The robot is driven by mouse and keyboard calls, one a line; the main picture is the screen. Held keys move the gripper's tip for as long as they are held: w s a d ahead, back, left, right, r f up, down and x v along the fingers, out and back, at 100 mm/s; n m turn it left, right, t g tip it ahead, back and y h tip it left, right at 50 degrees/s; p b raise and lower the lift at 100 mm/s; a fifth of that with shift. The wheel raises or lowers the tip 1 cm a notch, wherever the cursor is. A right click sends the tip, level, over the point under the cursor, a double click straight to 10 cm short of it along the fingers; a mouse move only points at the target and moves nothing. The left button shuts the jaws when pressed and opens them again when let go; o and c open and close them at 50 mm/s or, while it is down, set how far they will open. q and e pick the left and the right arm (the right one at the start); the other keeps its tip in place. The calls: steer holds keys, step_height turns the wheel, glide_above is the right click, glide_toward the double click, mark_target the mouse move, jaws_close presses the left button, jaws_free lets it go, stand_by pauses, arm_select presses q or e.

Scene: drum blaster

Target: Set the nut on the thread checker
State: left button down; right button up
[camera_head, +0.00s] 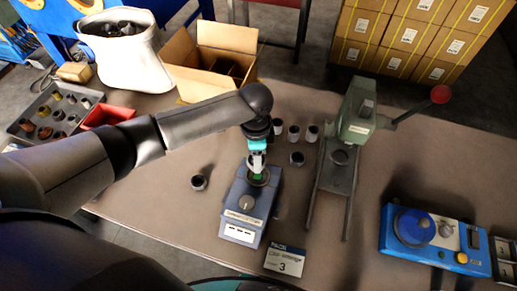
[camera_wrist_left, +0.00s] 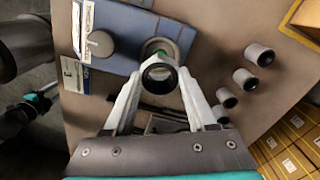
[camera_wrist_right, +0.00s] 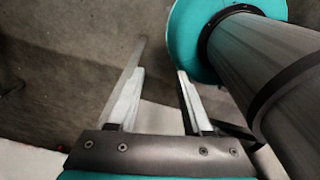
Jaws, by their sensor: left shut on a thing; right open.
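The thread checker is a blue box (camera_head: 243,211) with a grey knob and a white label, on the table in the head view. It also shows at the top of the left wrist view (camera_wrist_left: 118,40). My left gripper (camera_head: 257,158) points down over its far end, where green shows. My left gripper is shut on the nut, a grey hollow ring (camera_wrist_left: 159,76) between its fingertips. The nut overlaps the checker's round green-lit seat (camera_wrist_left: 158,47); I cannot tell whether they touch. My right gripper (camera_wrist_right: 160,75) is open and empty, seen only in its wrist view.
Several grey cylindrical parts (camera_head: 294,133) stand right of my left gripper, and one (camera_head: 198,182) stands left. A green press (camera_head: 357,115) with a red-knobbed lever is to the right. A blue device (camera_head: 433,236) sits far right. A sign (camera_head: 285,261) stands in front.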

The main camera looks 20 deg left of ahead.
arm_select(q)
steer(key=shift+d+f+b, duration=0.1)
steer(key=shift+f+b, duration=0.8)
step_height(320, 180, down, 3)
steer(key=b, duration=0.3)
steer(key=shift+f+b, duration=0.15)
steer(key=shift+b, duration=0.25)
steer(key=shift+f+b, duration=0.45)
steer(key=shift+b, duration=0.05)
steer(key=shift+r, duration=0.1)
steer(key=shift+p, duration=0.5)
steer(key=shift+d, duration=0.1)
